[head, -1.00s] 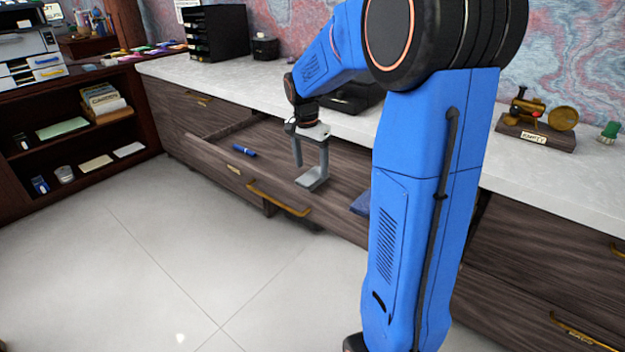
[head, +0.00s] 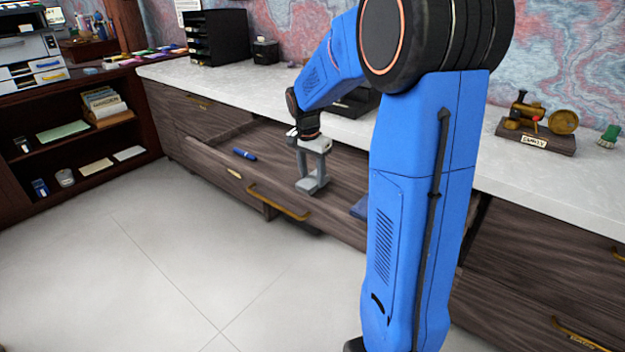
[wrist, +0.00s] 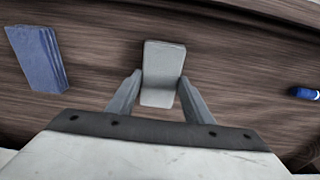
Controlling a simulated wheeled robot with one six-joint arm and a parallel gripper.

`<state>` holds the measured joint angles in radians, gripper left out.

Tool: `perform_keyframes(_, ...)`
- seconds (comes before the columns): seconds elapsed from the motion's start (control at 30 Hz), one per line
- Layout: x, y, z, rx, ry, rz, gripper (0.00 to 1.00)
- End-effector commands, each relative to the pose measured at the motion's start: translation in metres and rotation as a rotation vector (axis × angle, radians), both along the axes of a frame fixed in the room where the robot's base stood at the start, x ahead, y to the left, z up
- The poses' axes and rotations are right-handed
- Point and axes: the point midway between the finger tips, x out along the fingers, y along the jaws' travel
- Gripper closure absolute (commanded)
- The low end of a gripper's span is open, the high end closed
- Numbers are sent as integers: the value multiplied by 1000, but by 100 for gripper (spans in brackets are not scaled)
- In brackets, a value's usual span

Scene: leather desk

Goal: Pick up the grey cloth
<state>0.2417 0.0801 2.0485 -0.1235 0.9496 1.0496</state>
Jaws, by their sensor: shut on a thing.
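The grey cloth (wrist: 163,70) is a small folded pad in the open wooden drawer. In the wrist view it lies between the two fingers of my gripper (wrist: 161,80), and the fingers press on its two sides. In the head view my gripper (head: 312,182) reaches down into the drawer, shut on the cloth (head: 307,187). The cloth looks low, at the drawer floor; I cannot tell whether it touches it.
A folded blue cloth (wrist: 38,57) and a blue pen-like thing (wrist: 304,93) lie in the same drawer (head: 215,160), on opposite sides of the gripper. The drawer front with its brass handle (head: 278,203) and the white counter (head: 350,128) are close by.

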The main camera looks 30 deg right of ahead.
Motion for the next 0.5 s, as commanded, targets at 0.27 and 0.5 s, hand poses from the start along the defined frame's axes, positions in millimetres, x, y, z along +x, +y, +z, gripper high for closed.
perform_keyframes(0.27,1,0,36,-1,-4,-1,76)
perform_keyframes(0.5,1,0,78,0,-3,0,76)
